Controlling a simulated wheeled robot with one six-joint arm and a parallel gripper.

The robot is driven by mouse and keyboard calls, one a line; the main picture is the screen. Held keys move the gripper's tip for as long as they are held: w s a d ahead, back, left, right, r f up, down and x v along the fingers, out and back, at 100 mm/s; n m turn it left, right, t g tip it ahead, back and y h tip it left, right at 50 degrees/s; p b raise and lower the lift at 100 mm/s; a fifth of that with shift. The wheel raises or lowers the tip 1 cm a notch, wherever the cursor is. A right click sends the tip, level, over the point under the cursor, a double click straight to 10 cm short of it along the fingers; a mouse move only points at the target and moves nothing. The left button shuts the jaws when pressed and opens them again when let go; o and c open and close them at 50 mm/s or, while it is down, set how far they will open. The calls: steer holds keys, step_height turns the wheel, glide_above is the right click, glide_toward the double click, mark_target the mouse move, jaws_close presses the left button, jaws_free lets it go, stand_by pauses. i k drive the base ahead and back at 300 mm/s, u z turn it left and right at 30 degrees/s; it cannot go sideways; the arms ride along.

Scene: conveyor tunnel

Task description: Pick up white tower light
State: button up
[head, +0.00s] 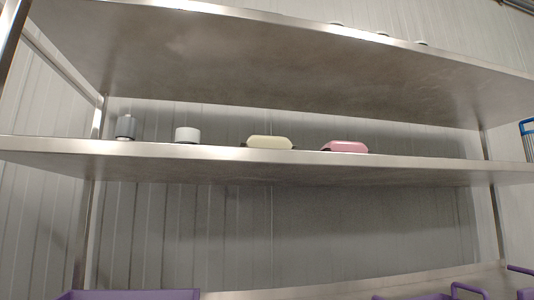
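A short white cylinder (187,135) stands upright on the middle metal shelf, left of centre. It may be the white tower light, but only its upper part shows over the shelf edge and I cannot tell for sure. A grey cylinder with a narrower top (126,127) stands to its left on the same shelf. My gripper is not in view.
The middle shelf (235,153) also holds a cream-coloured box (269,142) and a pink box (346,146). An upper shelf (270,60) overhangs it. Purple crates (130,294) show at the bottom edge. A blue-framed object (528,138) is at the right edge.

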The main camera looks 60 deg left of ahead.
mark_target(182, 135)
steer(key=i, duration=0.95)
steer(key=u, duration=2.2)
